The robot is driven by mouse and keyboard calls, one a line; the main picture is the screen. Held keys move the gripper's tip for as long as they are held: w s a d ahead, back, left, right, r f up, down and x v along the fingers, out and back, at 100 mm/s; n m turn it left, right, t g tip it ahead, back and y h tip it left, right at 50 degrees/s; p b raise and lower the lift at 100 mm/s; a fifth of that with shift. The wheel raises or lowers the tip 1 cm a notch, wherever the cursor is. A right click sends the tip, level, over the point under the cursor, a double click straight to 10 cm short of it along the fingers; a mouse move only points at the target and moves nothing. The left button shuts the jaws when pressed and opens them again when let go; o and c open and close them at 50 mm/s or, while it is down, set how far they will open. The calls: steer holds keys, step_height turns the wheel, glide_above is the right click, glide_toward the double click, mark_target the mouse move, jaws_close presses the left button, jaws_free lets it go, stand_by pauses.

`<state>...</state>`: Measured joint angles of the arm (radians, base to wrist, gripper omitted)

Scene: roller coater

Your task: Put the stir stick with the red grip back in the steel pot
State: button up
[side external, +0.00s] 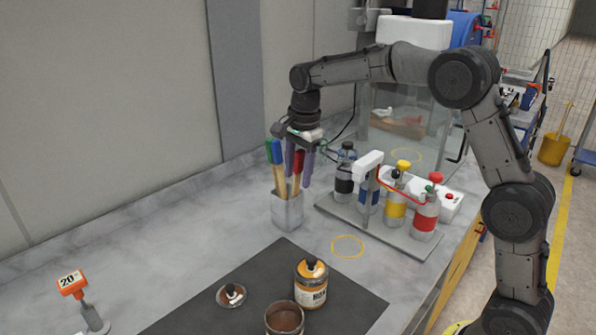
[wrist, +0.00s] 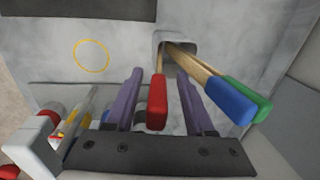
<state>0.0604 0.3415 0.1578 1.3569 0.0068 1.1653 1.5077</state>
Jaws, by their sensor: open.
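The stir stick with the red grip (side external: 297,161) stands in the steel pot (side external: 287,213), its wooden shaft running down into the pot's mouth. In the wrist view its red grip (wrist: 157,103) lies between my two purple fingers, with gaps on both sides. My gripper (side external: 299,176) points down just above the pot and is open around the stick. It also shows in the wrist view (wrist: 159,73). The stick's lower end is hidden inside the pot (wrist: 158,38).
Blue-grip (wrist: 230,101) and green-grip (wrist: 248,98) sticks lean in the same pot, close to one finger. A rack of several coloured bottles (side external: 396,208) stands to the right. A dark mat (side external: 220,320) with an orange-labelled can (side external: 311,285) lies in front. The counter at left is mostly clear.

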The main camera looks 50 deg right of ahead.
steer(key=r, duration=0.4)
steer(key=s+r, duration=0.1)
steer(key=r, duration=0.7)
steer(key=shift+s+r, duration=0.2)
steer(key=shift+r, duration=0.1)
steer(key=s+a+r+t, duration=0.1)
steer(key=s+r, duration=0.6)
steer(key=s+a+n+t, duration=0.15)
steer(key=s+n, duration=0.25)
steer(key=s, duration=0.8)
steer(key=s+f+n+t, duration=0.1)
steer(key=s+f+n, duration=0.5)
steer(key=f+n, duration=0.1)
steer(key=s+f+n, duration=0.6)
steer(key=f+n, duration=0.1)
steer(key=f, duration=0.3)
steer(key=shift+a+f+t, duration=0.15)
steer(key=shift+f+t, duration=0.05)
steer(key=shift+t, duration=0.15)
